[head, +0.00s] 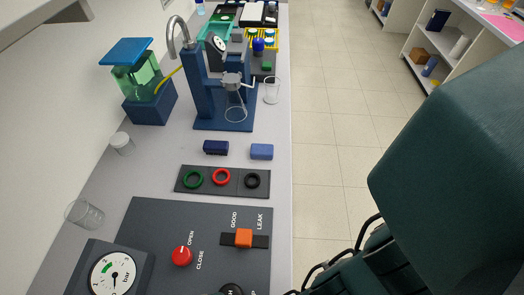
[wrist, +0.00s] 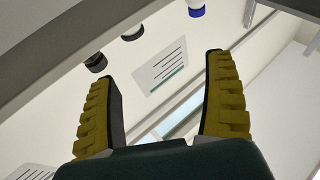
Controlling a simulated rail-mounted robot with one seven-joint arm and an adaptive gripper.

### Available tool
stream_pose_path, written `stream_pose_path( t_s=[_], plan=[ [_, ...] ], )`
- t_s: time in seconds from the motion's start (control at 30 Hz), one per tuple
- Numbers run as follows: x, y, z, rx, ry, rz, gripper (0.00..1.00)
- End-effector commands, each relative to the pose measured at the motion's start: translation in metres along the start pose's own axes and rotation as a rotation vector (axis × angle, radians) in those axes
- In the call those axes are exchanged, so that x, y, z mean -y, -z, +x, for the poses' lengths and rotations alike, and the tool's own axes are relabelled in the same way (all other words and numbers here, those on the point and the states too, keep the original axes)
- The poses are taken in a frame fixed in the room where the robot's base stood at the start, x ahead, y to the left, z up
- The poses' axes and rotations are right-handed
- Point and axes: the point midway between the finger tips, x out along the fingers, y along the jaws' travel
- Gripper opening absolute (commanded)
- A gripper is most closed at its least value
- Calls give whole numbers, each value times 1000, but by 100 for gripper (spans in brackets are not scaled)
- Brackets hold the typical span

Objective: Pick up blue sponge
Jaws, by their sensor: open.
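Two small blue blocks lie side by side on the grey bench in the head view. The right one, a lighter blue block (head: 262,151), looks like the blue sponge. The left one is a dark navy block (head: 215,147) with a gap between them. My gripper (wrist: 162,67) shows in the wrist view with its two yellow-padded fingers wide apart and nothing between them. The wrist view shows no blue block. In the head view my arm fills the right side, and the gripper itself is not seen there.
A dark tray (head: 236,185) with green, red and black rings lies just in front of the blocks. A blue stand (head: 204,90) rises behind them. Glass beakers (head: 85,213) and a control panel (head: 145,225) stand nearby. The bench's right edge is close to the lighter block.

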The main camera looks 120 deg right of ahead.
Motion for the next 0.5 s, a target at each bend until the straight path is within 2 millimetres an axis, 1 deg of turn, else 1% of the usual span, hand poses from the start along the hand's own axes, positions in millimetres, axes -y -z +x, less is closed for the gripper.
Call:
stream_pose_path(
  t_s=[0.07,0.13,0.17,0.2,0.27,0.3,0.33,0.37,0.4,0.47,0.5],
  plan=[
    [0,-3,0,13,1,-47,85],
    [2,-14,0,58,13,-123,85],
    [4,-24,2,96,26,-163,85],
    [8,-44,6,160,51,-221,85],
    [15,-75,13,262,106,-311,85],
    [20,-98,15,335,152,-368,85],
    [18,-114,16,395,180,-411,85],
    [12,-130,16,457,202,-452,85],
    [-2,-148,13,538,223,-501,85],
    [-30,-172,5,658,246,-558,85],
    [-49,-185,-3,728,255,-583,85]
  ],
)
